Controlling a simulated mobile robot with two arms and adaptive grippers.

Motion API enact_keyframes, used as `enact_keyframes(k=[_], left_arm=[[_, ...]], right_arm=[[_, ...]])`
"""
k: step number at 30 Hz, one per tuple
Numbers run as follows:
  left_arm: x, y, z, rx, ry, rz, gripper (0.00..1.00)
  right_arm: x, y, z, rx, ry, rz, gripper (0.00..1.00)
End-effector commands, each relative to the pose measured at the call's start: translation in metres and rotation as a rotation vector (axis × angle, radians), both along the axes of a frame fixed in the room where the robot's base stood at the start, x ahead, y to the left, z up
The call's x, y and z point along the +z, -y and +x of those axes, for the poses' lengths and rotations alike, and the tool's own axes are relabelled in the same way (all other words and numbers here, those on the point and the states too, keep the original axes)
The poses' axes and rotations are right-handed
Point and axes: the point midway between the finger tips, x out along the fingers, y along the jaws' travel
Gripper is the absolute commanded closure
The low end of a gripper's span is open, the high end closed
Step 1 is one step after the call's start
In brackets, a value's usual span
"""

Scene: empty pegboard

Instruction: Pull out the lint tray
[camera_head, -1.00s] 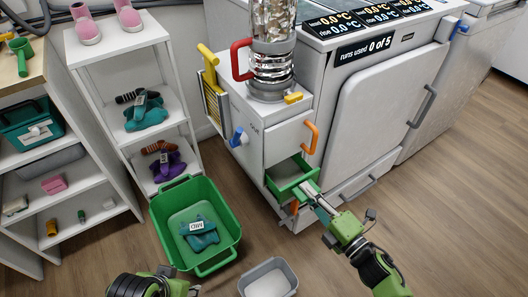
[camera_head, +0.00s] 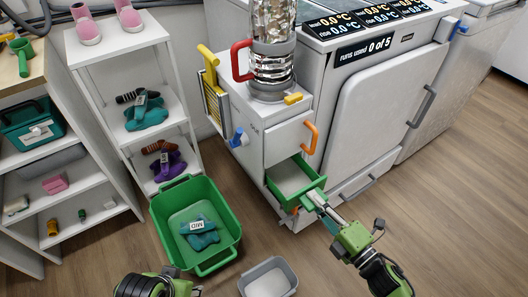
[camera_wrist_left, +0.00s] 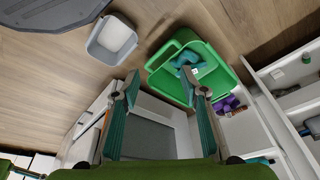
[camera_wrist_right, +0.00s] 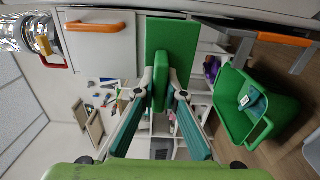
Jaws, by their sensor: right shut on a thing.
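The green lint tray (camera_head: 316,184) sticks out of its slot low in the front of the white machine, and its pale inside shows. My right gripper (camera_head: 318,203) is at the tray's front. In the right wrist view its fingers (camera_wrist_right: 160,84) close around the green handle, with the tray (camera_wrist_right: 172,42) beyond it. My left gripper (camera_wrist_left: 160,84) is open and empty, with its fingers wide apart, away from the tray. In the head view only part of it shows at the bottom edge.
A green basket (camera_head: 228,256) with a teal bundle (camera_head: 200,232) stands on the floor left of the machine. A grey bin (camera_head: 268,262) is in front. An orange-handled drawer (camera_head: 290,138) sits above the tray. White shelves (camera_head: 105,75) stand left. Floor at right is clear.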

Motion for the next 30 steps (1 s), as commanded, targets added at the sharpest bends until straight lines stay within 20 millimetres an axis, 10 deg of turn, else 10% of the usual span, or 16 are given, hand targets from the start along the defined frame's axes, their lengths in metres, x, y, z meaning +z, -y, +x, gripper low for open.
enact_keyframes(k=[30], left_arm=[[-0.028,0.001,0.007,-0.005,-0.009,0.002,0.6]], right_arm=[[0.002,0.034,-0.051,0.001,0.001,-0.001,1.0]])
